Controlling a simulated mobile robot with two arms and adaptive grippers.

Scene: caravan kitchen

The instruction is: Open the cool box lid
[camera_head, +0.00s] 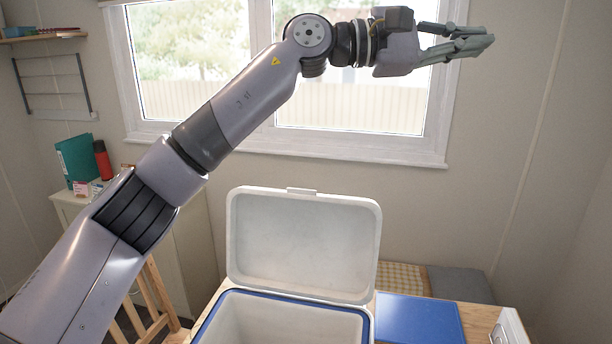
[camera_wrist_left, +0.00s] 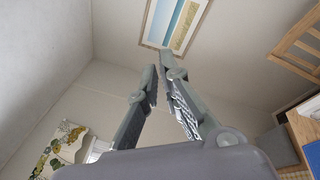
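The cool box (camera_head: 283,315) is at the lower middle of the head view, white inside with a blue rim, its lower part cut off by the frame. Its pale lid (camera_head: 303,246) stands raised, roughly upright, at the back of the box. A small latch tab shows on the lid's top edge. The box's inside wall is in sight. My left gripper (camera_head: 486,40) is up in front of the window, well above and right of the lid, touching nothing. In the left wrist view its fingers (camera_wrist_left: 161,75) are empty, with a narrow gap between the tips. My right gripper is out of view.
A blue panel (camera_head: 418,318) lies on the wooden surface right of the box. A checked cushion (camera_head: 400,278) is behind it. At left a cabinet holds a teal binder (camera_head: 76,161) and a red bottle (camera_head: 103,160). A wooden chair (camera_head: 155,300) stands below.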

